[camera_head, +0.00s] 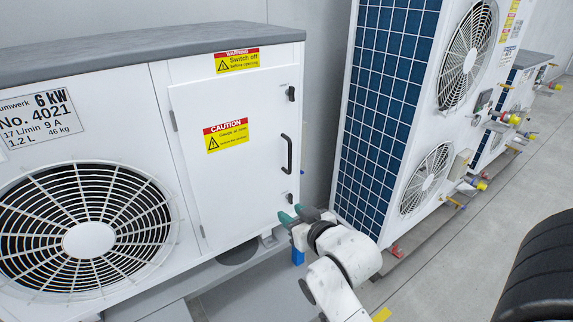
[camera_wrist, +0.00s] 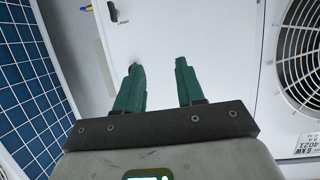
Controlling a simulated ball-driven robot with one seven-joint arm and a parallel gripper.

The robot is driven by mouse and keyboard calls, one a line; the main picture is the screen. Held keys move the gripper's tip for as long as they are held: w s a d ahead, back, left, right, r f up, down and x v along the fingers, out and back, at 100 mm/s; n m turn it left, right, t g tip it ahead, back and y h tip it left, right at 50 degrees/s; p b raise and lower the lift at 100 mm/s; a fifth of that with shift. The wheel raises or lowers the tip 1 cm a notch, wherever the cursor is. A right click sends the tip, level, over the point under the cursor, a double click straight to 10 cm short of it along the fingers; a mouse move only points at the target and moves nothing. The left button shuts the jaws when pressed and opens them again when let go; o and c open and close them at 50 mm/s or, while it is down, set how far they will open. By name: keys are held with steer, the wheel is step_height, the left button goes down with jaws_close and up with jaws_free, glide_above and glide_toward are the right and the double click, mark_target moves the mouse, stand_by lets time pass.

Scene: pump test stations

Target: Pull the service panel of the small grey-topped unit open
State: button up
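The small grey-topped unit (camera_head: 150,48) stands at the left in the head view. Its white service panel (camera_head: 235,180) looks shut, with hinges on its left edge. A black bar handle (camera_head: 287,155) sits near the panel's right edge, between an upper latch (camera_head: 291,93) and a lower one (camera_head: 289,197). My gripper (camera_head: 292,214) is below the handle, near the panel's lower right corner. In the wrist view its teal fingers (camera_wrist: 158,66) are apart, with nothing between them, facing the white panel (camera_wrist: 200,30). A dark latch (camera_wrist: 113,12) shows there; the handle is not visible.
A taller unit with a blue grid side (camera_head: 385,100) and fans stands close on the right. Pipe fittings (camera_head: 510,118) stick out of it. A round fan grille (camera_head: 88,240) is left of the panel.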

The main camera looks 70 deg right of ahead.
mark_target(290, 155)
steer(key=s+d+r+m+t+h, duration=0.2)
steer(key=d+r+h, duration=0.2)
steer(key=d+r, duration=0.3)
steer(key=x, duration=0.9)
steer(key=shift+w+a+p, duration=0.35)
steer(key=shift+w+p, duration=0.05)
jaws_close()
